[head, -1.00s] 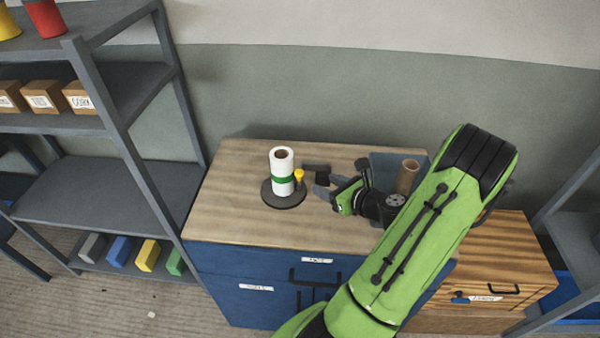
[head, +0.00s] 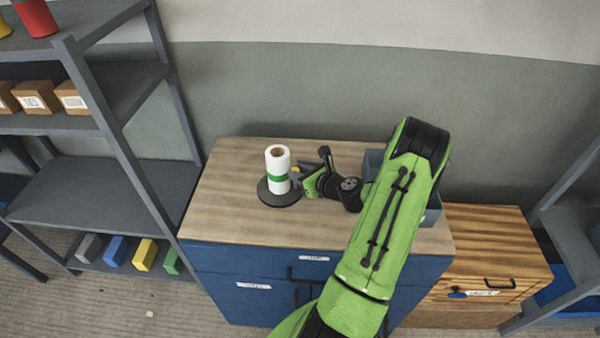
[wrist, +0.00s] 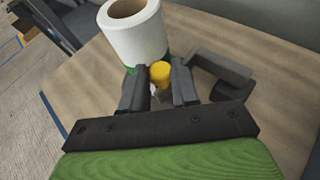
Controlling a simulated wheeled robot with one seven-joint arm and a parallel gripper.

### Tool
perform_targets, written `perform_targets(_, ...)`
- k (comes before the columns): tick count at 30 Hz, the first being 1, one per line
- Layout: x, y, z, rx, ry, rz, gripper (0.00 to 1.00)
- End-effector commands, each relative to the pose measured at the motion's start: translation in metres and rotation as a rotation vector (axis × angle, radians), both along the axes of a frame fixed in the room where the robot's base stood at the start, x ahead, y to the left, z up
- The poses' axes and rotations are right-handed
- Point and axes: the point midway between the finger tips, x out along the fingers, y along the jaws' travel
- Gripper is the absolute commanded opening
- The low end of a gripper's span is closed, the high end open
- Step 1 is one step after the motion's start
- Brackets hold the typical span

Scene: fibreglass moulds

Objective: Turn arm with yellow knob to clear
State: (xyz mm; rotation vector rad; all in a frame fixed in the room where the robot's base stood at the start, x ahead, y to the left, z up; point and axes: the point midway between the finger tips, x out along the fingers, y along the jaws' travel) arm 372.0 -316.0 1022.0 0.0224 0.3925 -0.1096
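A white roll with a green band (head: 278,160) stands upright on a round dark base (head: 279,196) on the cabinet top. In the wrist view the roll (wrist: 134,34) is just beyond my fingers. The yellow knob (wrist: 160,73) is between my gripper's two fingers (wrist: 159,84), close to both. I cannot tell whether they touch it or press on it. In the head view my gripper (head: 302,175) is at the right side of the roll and mostly covers the knob. The arm under the knob is largely hidden.
A dark angled block (wrist: 221,70) lies on the top close to the right of my fingers. A grey bin (head: 433,210) stands at the right, partly behind my arm. The wooden top (head: 225,215) is clear left and front. A grey shelf (head: 80,195) stands left.

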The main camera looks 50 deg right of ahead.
Motion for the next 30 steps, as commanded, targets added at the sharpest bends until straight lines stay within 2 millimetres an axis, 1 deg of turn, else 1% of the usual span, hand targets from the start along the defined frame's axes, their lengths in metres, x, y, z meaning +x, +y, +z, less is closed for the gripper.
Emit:
perform_targets(1,0.000,0.000,0.000,0.000,0.000,0.000,0.14)
perform_targets(3,0.000,0.000,0.000,0.000,0.000,0.000,0.03)
perform_targets(4,0.000,0.000,0.000,-0.001,0.000,0.000,0.00)
perform_targets(17,-0.003,-0.001,0.001,-0.001,-0.001,0.025,0.00)
perform_targets(23,-0.014,-0.004,0.001,-0.002,-0.001,0.118,0.00)
perform_targets(30,-0.036,-0.014,0.002,-0.005,-0.001,0.307,0.00)
